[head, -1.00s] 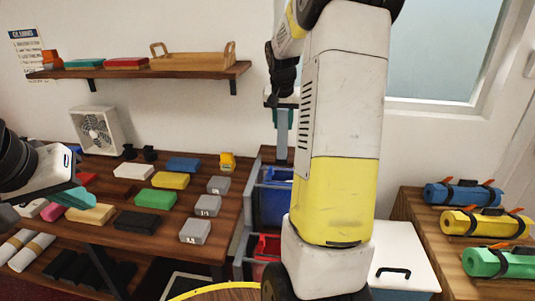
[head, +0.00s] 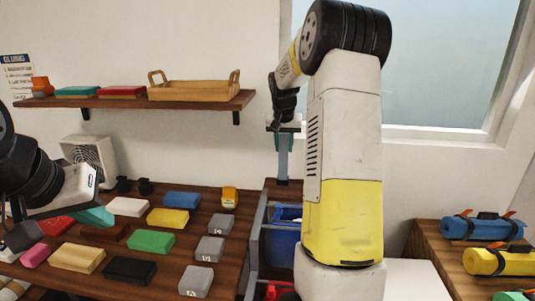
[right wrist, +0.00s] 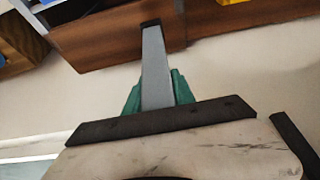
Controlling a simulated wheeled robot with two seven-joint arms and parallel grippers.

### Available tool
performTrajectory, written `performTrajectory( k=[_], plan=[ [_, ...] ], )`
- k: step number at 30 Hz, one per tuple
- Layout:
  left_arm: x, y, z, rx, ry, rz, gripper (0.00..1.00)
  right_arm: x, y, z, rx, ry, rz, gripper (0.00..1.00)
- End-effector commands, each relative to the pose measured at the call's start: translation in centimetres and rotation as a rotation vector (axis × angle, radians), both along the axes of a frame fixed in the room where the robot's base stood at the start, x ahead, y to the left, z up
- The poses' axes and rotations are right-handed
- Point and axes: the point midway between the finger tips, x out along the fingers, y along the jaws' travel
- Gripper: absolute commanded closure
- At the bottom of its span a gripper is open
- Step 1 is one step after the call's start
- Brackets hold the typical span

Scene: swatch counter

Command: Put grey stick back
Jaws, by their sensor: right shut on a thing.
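The grey stick (head: 283,160) hangs upright, dark end down, below my right gripper (head: 284,140) in the head view. The right gripper is shut on its upper part. In the right wrist view the stick (right wrist: 155,70) lies between the green fingers (right wrist: 157,95), and its dark tip is over a brown wooden surface (right wrist: 110,38). I cannot tell whether the tip touches the wood. My left gripper (head: 75,215) is at the left, above the table of blocks; one teal finger shows, and its opening is unclear.
The wooden table (head: 228,257) holds several coloured blocks, including a grey block (head: 195,281) and a yellow block (head: 168,218). A blue bin (head: 281,240) stands beside it. A wall shelf (head: 130,103) carries a wooden tray (head: 195,92). Rolled mats (head: 480,228) lie at the right.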

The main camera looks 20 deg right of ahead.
Motion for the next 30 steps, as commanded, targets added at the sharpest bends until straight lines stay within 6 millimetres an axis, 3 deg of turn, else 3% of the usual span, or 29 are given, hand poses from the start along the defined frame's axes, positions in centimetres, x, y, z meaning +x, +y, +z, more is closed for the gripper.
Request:
performTrajectory(
  k=[5, 16, 17, 19, 30],
  plan=[
    [0.0, 0.0, 0.0, 0.000, 0.000, 0.000, 1.00, -0.1, 0.0, -2.5, 0.000, 0.003, 0.001, 1.00],
    [0.0, 0.0, 0.0, 0.000, 0.000, 0.000, 1.00, 0.0, 0.0, -3.0, -0.001, 0.001, 0.001, 1.00],
    [0.0, 0.0, 0.0, 0.000, 0.000, 0.000, 1.00, 0.0, 0.0, -2.9, -0.001, 0.001, 0.001, 0.63],
    [0.0, 0.0, 0.0, 0.000, 0.000, 0.000, 1.00, 0.0, 0.0, -2.9, -0.001, 0.001, 0.001, 0.50],
    [0.0, 0.0, 0.0, 0.000, 0.000, 0.000, 1.00, 0.0, 0.0, -2.7, 0.000, 0.000, 0.000, 0.47]
  ],
)
